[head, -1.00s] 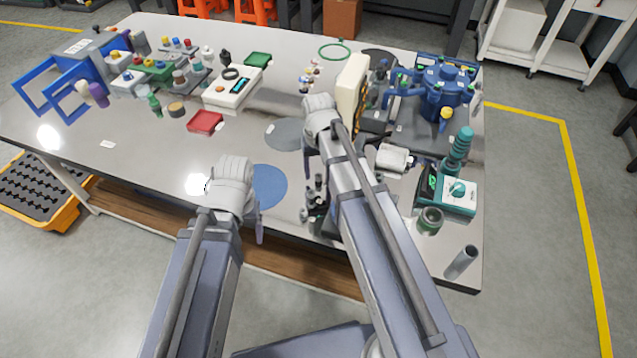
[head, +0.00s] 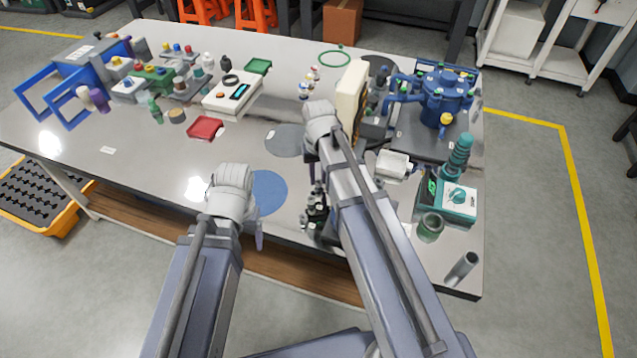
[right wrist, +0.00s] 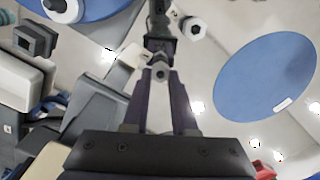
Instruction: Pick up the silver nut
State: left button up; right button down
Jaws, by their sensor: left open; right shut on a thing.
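In the right wrist view, the silver nut (right wrist: 160,71) is a small pale metal hex nut with a dark hole. It sits between the fingertips of my right gripper (right wrist: 161,76), which is shut on it. A second similar pale nut (right wrist: 193,28) lies beyond it on the table. In the head view, my right gripper (head: 312,160) is over the table's middle, mostly hidden under its own wrist, and the held nut cannot be made out. My left gripper (head: 257,232) is open at the table's front edge, near the blue disc, and largely hidden by its wrist.
A blue disc (head: 268,191) and a grey disc (head: 284,140) lie flat on the table. A cream upright device (head: 351,95) stands just beyond my right wrist. A teal device (head: 459,197) and blue machine (head: 440,95) stand at right. The table's left front is fairly clear.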

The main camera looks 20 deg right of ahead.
pick_arm(q)
jog(key=shift+r, duration=0.1)
pick_arm(e)
jog(key=shift+r, duration=0.1)
pick_arm(q)
notch_tip(320, 180, up, 10)
jog(key=p, duration=1)
pick_arm(e)
notch_tip(320, 180, up, 10)
